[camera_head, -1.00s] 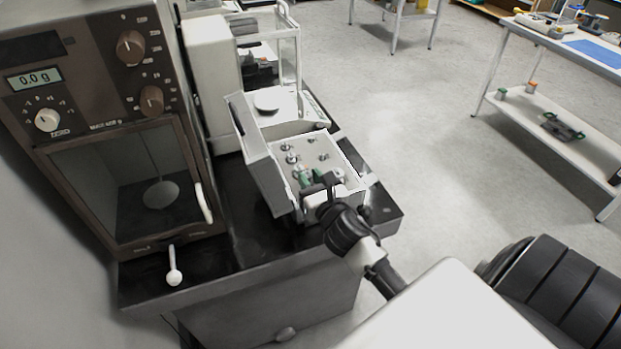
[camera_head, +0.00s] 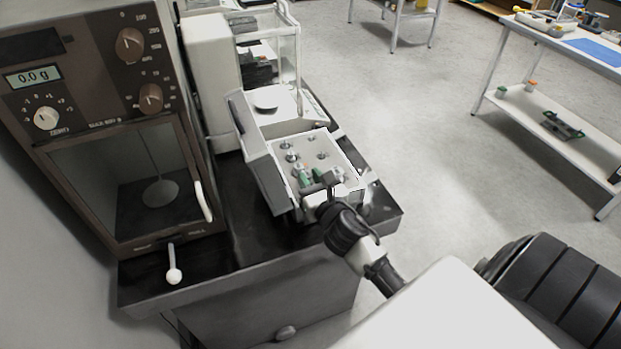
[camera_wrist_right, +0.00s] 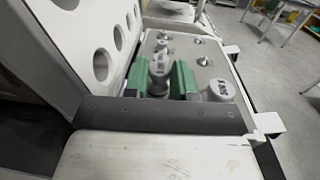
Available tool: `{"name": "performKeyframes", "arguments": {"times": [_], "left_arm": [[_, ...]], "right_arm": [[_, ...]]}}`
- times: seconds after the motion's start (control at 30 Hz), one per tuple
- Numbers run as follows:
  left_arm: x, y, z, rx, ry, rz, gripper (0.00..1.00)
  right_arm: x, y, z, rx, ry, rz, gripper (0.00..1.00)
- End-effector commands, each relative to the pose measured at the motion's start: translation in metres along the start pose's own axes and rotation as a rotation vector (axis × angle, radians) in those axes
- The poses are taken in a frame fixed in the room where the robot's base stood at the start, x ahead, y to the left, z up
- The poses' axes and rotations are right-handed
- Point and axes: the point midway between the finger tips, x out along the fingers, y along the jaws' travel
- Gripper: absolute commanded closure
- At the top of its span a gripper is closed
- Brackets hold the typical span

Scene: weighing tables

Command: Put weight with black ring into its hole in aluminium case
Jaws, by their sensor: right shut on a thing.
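The aluminium case (camera_head: 345,164) lies open on the black-topped table, its lid (camera_head: 262,160) raised on the left side. It also shows in the wrist view (camera_wrist_right: 208,49), where the lid (camera_wrist_right: 85,45) has a row of round holes. My right gripper (camera_head: 312,178) is over the near part of the case. In the wrist view its green finger pads (camera_wrist_right: 160,80) are shut on a grey metal weight (camera_wrist_right: 159,68) with a knob. My left gripper is out of view.
Another metal weight (camera_wrist_right: 220,90) stands close to the right finger. Several smaller weights (camera_head: 289,150) stand farther back in the case. A white balance (camera_head: 285,112) is behind it, and a brown balance (camera_head: 115,120) is at left. The table's front right corner is bare.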

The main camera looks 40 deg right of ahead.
Motion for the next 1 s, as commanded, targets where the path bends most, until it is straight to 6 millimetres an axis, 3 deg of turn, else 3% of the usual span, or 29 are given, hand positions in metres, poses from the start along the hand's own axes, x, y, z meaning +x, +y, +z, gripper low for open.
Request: {"name": "performKeyframes", "arguments": {"times": [1.0], "left_arm": [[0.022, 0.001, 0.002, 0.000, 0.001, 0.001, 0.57]], "right_arm": [[0.000, 0.000, -0.026, 0.001, -0.001, 0.001, 1.00]]}}
